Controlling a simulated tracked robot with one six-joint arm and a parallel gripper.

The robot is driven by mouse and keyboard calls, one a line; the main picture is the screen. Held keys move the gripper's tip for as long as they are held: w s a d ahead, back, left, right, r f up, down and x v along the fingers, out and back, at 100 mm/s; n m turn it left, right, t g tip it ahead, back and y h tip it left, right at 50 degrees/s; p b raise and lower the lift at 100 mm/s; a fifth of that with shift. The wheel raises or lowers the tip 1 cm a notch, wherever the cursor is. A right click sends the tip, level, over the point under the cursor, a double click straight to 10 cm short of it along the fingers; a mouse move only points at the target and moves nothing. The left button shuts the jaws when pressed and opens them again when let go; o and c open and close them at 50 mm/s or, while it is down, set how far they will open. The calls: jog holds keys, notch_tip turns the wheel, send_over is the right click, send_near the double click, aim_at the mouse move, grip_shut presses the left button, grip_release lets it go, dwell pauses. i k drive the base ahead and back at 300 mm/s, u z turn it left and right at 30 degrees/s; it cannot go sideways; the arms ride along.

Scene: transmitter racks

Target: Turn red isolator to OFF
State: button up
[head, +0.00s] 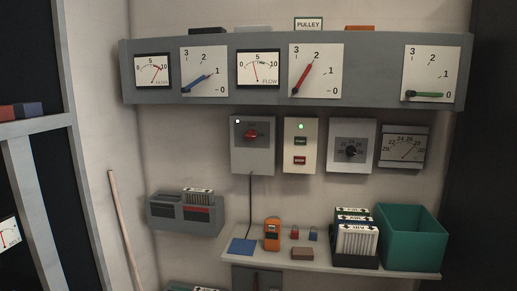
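A grey box (267,160) with a red rotary knob (252,134) hangs on the wall below the long grey panel. The red knob's grip looks roughly level; its markings are too small to read. A small white light shows at the box's top left corner. On the panel above, a red lever (303,78) on a white plate marked 0 to 3 points up and right, near 2. Neither red part carries a readable name. My gripper is not in view.
A white box (300,160) with a green light and two buttons hangs just right of the grey box, then a black-dial box (365,146). A shelf (310,262) below holds an orange handheld device (272,234), card files and a green bin (412,237). A cable drops from the grey box.

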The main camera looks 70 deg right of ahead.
aim_at(251, 135)
jog(key=z, duration=2.15)
